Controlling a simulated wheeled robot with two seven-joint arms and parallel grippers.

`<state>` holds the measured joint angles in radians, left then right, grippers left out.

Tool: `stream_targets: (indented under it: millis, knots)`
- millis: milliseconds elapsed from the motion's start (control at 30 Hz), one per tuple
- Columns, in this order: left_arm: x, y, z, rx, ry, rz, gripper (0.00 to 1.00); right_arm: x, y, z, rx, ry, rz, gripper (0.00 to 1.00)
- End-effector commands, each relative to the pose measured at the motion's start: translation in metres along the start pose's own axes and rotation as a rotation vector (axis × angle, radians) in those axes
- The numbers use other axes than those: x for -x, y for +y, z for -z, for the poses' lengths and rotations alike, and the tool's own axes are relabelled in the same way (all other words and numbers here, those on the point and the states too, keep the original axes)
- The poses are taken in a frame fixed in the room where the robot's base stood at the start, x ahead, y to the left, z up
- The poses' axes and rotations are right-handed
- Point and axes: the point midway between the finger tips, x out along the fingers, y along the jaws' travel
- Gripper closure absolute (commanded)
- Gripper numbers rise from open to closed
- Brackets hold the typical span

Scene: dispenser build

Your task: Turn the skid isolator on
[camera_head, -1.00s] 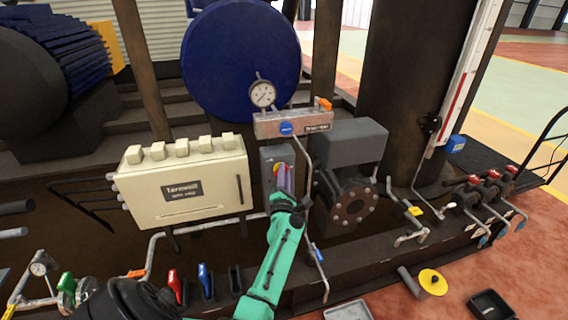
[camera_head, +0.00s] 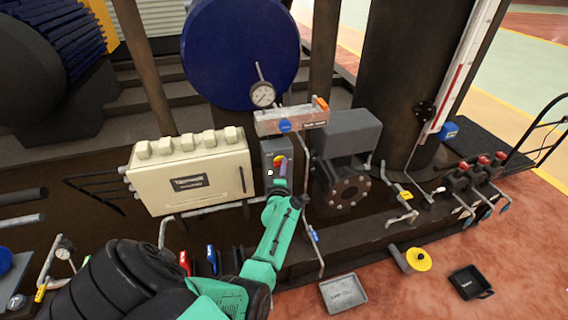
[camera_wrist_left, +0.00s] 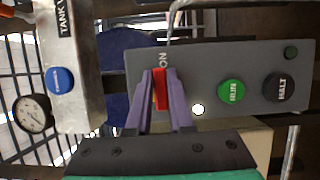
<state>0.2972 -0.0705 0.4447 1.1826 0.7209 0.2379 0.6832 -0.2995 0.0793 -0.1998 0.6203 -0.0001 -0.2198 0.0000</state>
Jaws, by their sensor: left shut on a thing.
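The skid isolator is a grey box (camera_head: 268,150) on the skid, right of the cream cabinet. Its red handle (camera_wrist_left: 160,88) is between the purple fingers of my left gripper (camera_wrist_left: 160,100), which is shut on it. In the left wrist view the handle's long side runs up and down the picture, with its upper end by the "ON" mark. A small white lamp (camera_wrist_left: 198,109) is bright on the box face. My left gripper also shows in the head view (camera_head: 281,170), covering much of the handle. My right gripper is not in view.
The box also carries a green RUN button (camera_wrist_left: 231,92) and a black HALT button (camera_wrist_left: 278,87). A cream cabinet (camera_head: 215,185) stands left, a grey motor (camera_head: 345,140) right. A metal plate with a blue button (camera_wrist_left: 60,80) is close by. Trays lie on the floor.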

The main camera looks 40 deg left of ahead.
Motion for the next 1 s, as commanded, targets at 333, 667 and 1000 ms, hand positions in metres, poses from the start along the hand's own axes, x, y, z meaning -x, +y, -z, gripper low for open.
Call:
stream_targets:
  millis: [333,667,1000]
  knots:
    - [0.0,-0.001,0.001,-0.011,0.002,0.005,1.0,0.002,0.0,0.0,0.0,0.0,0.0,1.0]
    - [0.0,0.0,0.001,-0.01,0.001,0.004,0.5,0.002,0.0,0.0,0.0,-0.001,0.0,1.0]
    - [0.014,0.002,0.0,-0.012,0.0,0.007,0.5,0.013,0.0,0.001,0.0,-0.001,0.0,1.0]
